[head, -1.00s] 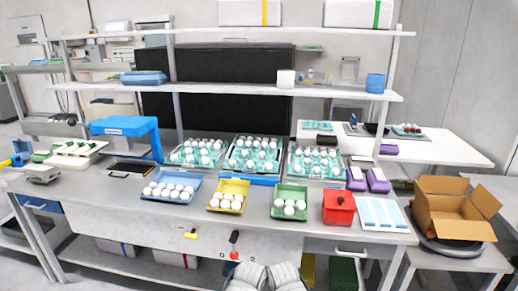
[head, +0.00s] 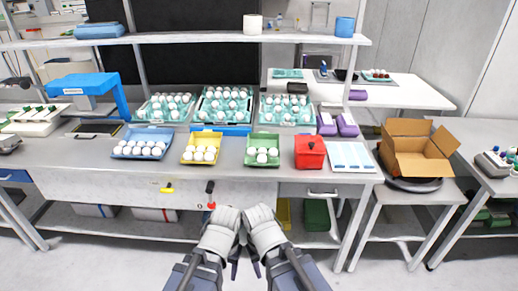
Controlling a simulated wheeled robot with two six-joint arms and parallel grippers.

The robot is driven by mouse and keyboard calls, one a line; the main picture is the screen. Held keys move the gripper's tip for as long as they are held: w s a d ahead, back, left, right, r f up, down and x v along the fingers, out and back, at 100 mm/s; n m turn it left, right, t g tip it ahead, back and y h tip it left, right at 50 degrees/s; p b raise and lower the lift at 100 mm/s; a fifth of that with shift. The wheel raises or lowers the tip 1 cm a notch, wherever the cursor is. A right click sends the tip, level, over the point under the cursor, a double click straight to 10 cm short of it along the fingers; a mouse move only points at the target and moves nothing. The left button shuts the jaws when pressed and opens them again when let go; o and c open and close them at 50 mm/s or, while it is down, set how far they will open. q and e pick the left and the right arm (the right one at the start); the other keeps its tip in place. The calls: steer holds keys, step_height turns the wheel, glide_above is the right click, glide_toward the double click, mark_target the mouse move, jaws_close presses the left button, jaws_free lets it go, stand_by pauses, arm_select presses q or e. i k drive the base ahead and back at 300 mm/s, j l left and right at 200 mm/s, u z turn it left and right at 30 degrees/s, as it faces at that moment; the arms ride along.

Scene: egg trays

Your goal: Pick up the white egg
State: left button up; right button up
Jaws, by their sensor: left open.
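Several white eggs lie in the blue tray (head: 170,135), the yellow tray (head: 218,137) and the green tray (head: 277,142) along the front of the table. More white eggs, such as one egg (head: 233,94), sit in teal egg trays (head: 190,98) behind them. My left gripper (head: 236,262) is open and empty at the bottom centre, low in front of the table and well apart from the eggs. My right gripper (head: 256,266) is beside it, mostly hidden by my arm, so its jaws are unclear.
A red box (head: 309,152) and a white-and-blue tray (head: 350,157) stand right of the green tray. A cardboard box (head: 420,160) is on a side stand. A blue arched stand (head: 92,84) is at the left. A shelf (head: 190,42) spans above. The table's front strip is clear.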

mark_target(238, 115)
steer(key=i+j, duration=0.2)
steer(key=j, duration=0.15)
steer(key=i+j+z, duration=0.1)
steer(key=j, duration=0.25)
steer(key=i+j+z, duration=0.1)
steer(key=i+j, duration=0.3)
steer(key=j, duration=0.3)
steer(key=i+j+z, duration=0.1)
steer(key=j, duration=0.3)
steer(key=i, duration=0.05)
